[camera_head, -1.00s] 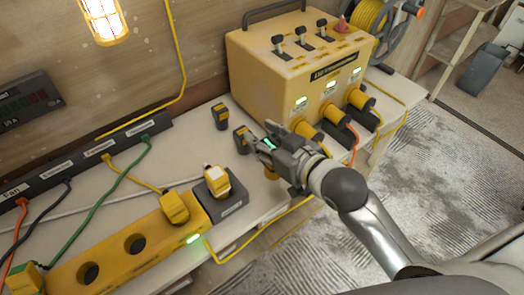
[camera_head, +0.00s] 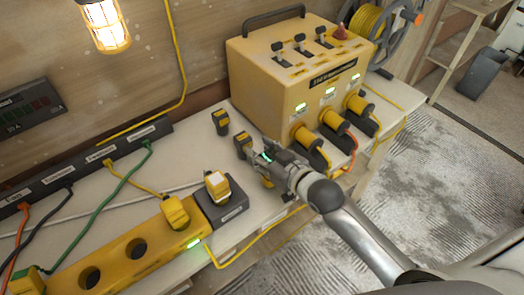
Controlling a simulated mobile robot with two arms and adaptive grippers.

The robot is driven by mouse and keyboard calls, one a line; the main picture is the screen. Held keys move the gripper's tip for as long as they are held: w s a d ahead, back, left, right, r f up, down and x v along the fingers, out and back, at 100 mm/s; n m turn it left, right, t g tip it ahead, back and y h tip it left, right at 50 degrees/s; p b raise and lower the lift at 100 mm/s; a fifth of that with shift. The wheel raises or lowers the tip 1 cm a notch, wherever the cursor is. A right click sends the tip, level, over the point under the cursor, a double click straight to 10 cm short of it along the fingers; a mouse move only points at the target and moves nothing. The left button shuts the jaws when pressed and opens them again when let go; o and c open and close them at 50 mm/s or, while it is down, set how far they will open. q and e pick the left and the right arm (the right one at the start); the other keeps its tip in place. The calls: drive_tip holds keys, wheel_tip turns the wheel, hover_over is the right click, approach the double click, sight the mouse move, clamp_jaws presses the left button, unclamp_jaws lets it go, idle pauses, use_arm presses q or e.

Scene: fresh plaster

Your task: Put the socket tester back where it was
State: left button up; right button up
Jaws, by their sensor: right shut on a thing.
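My right gripper (camera_head: 260,160) is over the white bench, its arm coming in from the lower right. It is shut on a small yellow thing (camera_head: 267,182), which shows just below the fingers. This looks like the socket tester, but the gripper hides most of it. A small black and yellow block (camera_head: 243,144) stands close by the fingertips; another (camera_head: 221,122) stands behind it. A yellow plug-like device (camera_head: 217,185) sits on a dark box (camera_head: 228,207) left of the gripper. My left gripper is not in view.
A yellow strip (camera_head: 135,249) with plugs and open round holes lies at the front left. A dark labelled rail (camera_head: 72,168) with cables runs behind it. A large yellow power box (camera_head: 300,75) with plugged-in connectors stands behind the gripper. Yellow cable crosses the bench edge.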

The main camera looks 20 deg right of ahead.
drive_tip(key=shift+f, duration=0.15)
drive_tip(key=o, duration=1.2)
drive_tip(key=shift+c, duration=0.2)
drive_tip(key=shift+r, duration=0.2)
drive_tip(key=shift+s+d, duration=0.1)
drive_tip(key=shift+s, duration=0.25)
drive_tip(key=b+v, duration=0.1)
drive_tip(key=v, duration=1)
drive_tip(key=shift+r+b, duration=0.2)
drive_tip(key=shift+b, duration=0.1)
